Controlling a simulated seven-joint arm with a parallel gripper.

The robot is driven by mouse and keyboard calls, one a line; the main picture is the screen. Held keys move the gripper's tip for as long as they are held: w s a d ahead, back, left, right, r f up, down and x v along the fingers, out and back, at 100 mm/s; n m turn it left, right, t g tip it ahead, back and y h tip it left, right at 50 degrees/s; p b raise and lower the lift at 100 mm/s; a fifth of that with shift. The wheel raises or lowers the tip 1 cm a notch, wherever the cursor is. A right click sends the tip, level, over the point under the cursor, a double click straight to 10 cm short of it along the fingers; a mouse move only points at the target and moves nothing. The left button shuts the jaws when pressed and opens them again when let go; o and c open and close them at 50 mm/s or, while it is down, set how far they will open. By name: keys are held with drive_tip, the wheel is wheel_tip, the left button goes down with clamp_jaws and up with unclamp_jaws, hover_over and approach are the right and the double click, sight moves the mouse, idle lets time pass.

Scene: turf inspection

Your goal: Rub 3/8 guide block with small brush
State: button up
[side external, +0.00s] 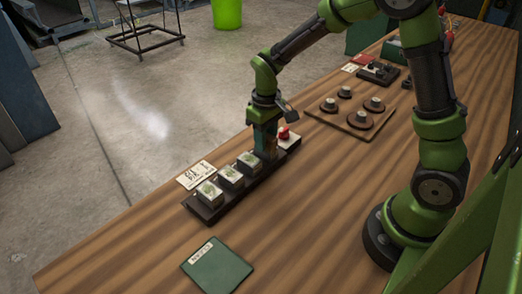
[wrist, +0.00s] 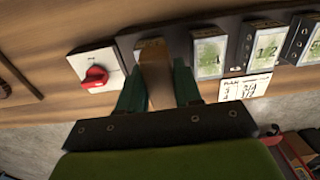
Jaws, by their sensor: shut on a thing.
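My gripper (side external: 265,145) is low over the far end of a black rail (side external: 222,205). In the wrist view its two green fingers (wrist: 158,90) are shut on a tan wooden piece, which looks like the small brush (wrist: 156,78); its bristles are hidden. The brush is in front of or on a block at that end of the rail; contact cannot be told. Other blocks with pale green faces stand in a row: nearest the gripper (side external: 249,162), then (side external: 230,177) and (side external: 209,194). One face reads about 1/2 (wrist: 265,45). I cannot make out which block is 3/8.
A white box with a red knob (wrist: 95,76) stands beside the rail's far end. A printed card (side external: 195,175) lies along the rail. A green labelled pad (side external: 217,265) lies in front. A board with round dark pieces (side external: 350,122) lies beyond. Bare table separates them.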

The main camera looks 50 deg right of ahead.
drive_tip(key=shift+s+d+f, duration=0.1)
drive_tip(key=shift+d, duration=1.25)
drive_tip(key=a, duration=0.3)
drive_tip(key=shift+a, duration=0.15)
drive_tip(key=shift+w+a, duration=0.3)
drive_tip(key=shift+w, duration=0.15)
drive_tip(key=shift+w+d, duration=0.15)
drive_tip(key=shift+d, duration=1.85)
drive_tip(key=a, duration=0.4)
drive_tip(key=shift+a, duration=0.1)
drive_tip(key=shift+r, duration=4.25)
